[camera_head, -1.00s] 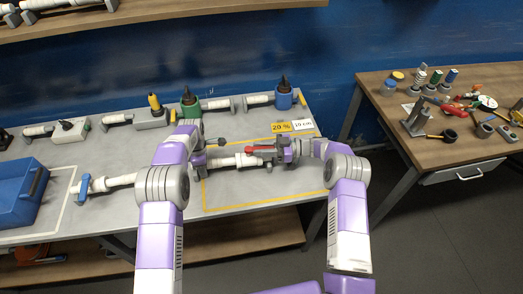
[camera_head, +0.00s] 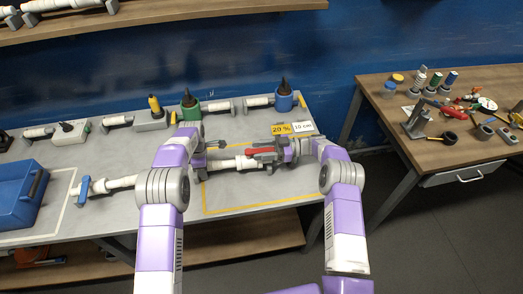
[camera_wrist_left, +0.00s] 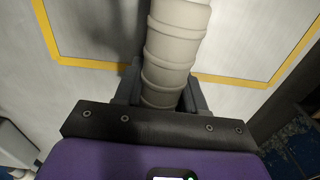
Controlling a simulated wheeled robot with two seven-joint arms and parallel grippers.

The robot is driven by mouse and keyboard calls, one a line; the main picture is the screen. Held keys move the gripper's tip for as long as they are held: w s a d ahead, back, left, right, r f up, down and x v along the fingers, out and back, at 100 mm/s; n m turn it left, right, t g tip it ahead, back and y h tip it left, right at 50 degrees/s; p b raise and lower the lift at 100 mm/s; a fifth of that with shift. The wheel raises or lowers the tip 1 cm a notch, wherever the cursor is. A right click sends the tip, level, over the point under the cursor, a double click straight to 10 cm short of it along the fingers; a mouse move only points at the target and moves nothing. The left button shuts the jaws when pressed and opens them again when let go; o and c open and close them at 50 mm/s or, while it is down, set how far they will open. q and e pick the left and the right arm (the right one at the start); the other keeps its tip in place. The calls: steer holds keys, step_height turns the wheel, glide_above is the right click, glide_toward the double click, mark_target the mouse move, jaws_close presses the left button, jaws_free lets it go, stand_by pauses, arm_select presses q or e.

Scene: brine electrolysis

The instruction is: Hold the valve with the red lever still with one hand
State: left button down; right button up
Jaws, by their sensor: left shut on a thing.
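The valve with the red lever (camera_head: 262,152) lies on the grey table inside the yellow outline, in line with a pale ribbed pipe (camera_head: 228,164). My left gripper (camera_head: 203,161) is shut on the left part of this pipe. In the left wrist view the pipe (camera_wrist_left: 178,45) runs between the left gripper's dark jaws (camera_wrist_left: 160,96). My right gripper (camera_head: 272,154) is at the valve from the right, its grey fingers close around or beside the lever. These fingers and my right wrist hide part of the valve; whether they touch it is unclear.
A yellow "20 %" card (camera_head: 281,129) and a white "10 cm" card (camera_head: 303,127) stand behind the valve. A pipe with a blue lever (camera_head: 85,190) and a blue bin (camera_head: 20,195) are at left. Bottles and pipe fittings line the back. The table's front right is clear.

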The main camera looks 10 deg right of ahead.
steer(key=shift+d+f, duration=0.1)
steer(key=d, duration=1.2)
steer(key=shift+s, duration=0.35)
arm_select(q)
steer(key=c, duration=0.6)
jaws_free()
steer(key=shift+o, duration=0.2)
step_height(320, 180, up, 12)
